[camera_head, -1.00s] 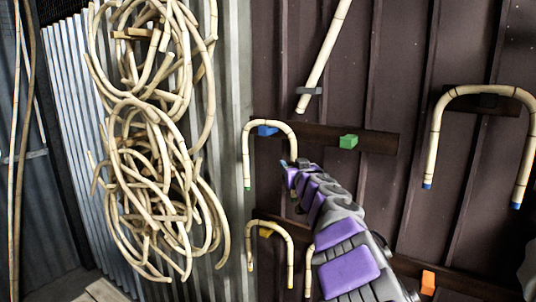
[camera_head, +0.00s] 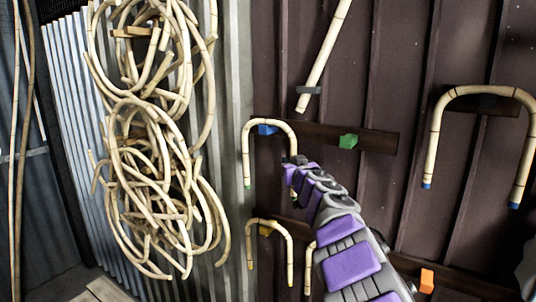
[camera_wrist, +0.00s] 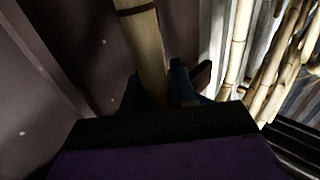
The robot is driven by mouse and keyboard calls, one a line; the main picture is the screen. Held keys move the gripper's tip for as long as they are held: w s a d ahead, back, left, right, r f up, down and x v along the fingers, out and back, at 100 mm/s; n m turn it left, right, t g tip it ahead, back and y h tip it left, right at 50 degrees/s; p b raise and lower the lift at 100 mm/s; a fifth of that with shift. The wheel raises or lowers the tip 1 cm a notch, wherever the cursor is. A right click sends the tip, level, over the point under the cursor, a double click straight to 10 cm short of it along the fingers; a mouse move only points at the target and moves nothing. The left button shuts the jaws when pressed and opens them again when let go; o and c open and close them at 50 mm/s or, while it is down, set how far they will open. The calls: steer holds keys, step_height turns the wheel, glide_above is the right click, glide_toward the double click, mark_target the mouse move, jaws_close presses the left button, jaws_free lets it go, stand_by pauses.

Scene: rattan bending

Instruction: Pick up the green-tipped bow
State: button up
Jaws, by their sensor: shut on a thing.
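The green-tipped bow (camera_head: 246,152) is a pale rattan arch, ends down, over a blue peg (camera_head: 267,130) on the dark wall rail. A green tip shows at its left end, with a bit of green low on the right leg. My gripper (camera_head: 291,164) is at the bow's right leg, partly hidden by my own arm. In the wrist view, the rattan leg (camera_wrist: 149,50) runs down between the dark fingers of my gripper (camera_wrist: 158,90), which is shut on it. The lower part of that leg is hidden there.
A yellow-tipped bow (camera_head: 249,240) hangs just below, and a blue-tipped bow (camera_head: 432,140) hangs at right. A green peg (camera_head: 348,141) and an orange peg (camera_head: 427,280) are bare. A tangle of rattan (camera_head: 150,130) hangs at left.

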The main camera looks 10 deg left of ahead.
mark_target(291, 150)
jaws_close()
steer(key=shift+a+r+p, duration=0.1)
steer(key=shift+r+p, duration=0.5)
steer(key=shift+r, duration=0.2)
step_height(291, 150, up, 2)
steer(key=shift+r+p, duration=0.2)
steer(key=shift+p, duration=0.8)
steer(key=a+r+b+v, duration=0.1)
steer(key=b+v, duration=0.1)
steer(key=v, duration=1.4)
steer(key=shift+s, duration=0.3)
